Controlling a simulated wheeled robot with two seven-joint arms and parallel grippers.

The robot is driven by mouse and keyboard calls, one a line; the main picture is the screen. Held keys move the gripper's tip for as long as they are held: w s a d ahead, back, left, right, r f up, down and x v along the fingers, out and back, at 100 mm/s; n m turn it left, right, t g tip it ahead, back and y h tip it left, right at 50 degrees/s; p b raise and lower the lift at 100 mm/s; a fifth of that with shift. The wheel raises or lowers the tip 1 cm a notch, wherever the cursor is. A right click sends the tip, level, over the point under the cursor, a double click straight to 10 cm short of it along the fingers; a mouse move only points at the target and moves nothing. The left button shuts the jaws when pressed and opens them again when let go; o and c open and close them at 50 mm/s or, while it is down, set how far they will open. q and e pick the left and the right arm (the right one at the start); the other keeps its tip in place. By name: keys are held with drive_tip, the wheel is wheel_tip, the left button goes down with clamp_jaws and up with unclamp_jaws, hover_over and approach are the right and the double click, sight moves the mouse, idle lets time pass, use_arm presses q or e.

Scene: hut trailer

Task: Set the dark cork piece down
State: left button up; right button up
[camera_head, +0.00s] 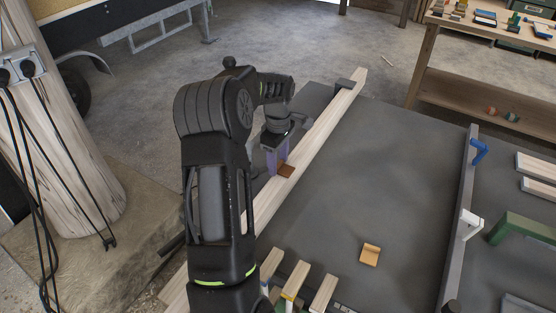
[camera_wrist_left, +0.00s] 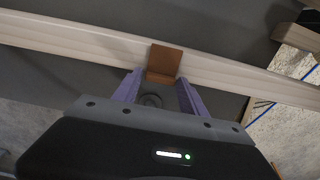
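The dark cork piece (camera_head: 286,170) is a small reddish-brown block at the tips of my left gripper (camera_head: 274,164), over the long pale wooden beam. In the left wrist view the dark cork piece (camera_wrist_left: 163,62) sits between the two purple fingertips of my left gripper (camera_wrist_left: 160,78), which are about its width apart and close against its sides. It overlaps the beam (camera_wrist_left: 85,38) there; whether it bears on the wood is hard to tell. A lighter orange-tan piece (camera_head: 370,254) lies apart on the dark tabletop. My right gripper is not in view.
The dark grey tabletop (camera_head: 340,190) is largely clear right of the beam. Short wooden strips (camera_head: 297,279) stand at the front edge. A grey rail (camera_head: 458,215) with blue and white clamps and a green bracket (camera_head: 522,227) are on the right. A wooden workbench (camera_head: 490,90) stands behind.

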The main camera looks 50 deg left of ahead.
use_arm(q)
drive_tip(key=shift+o, duration=1.1)
drive_tip(key=shift+r, duration=0.1)
wheel_tip(320, 180, up, 12)
drive_tip(key=b, duration=0.1)
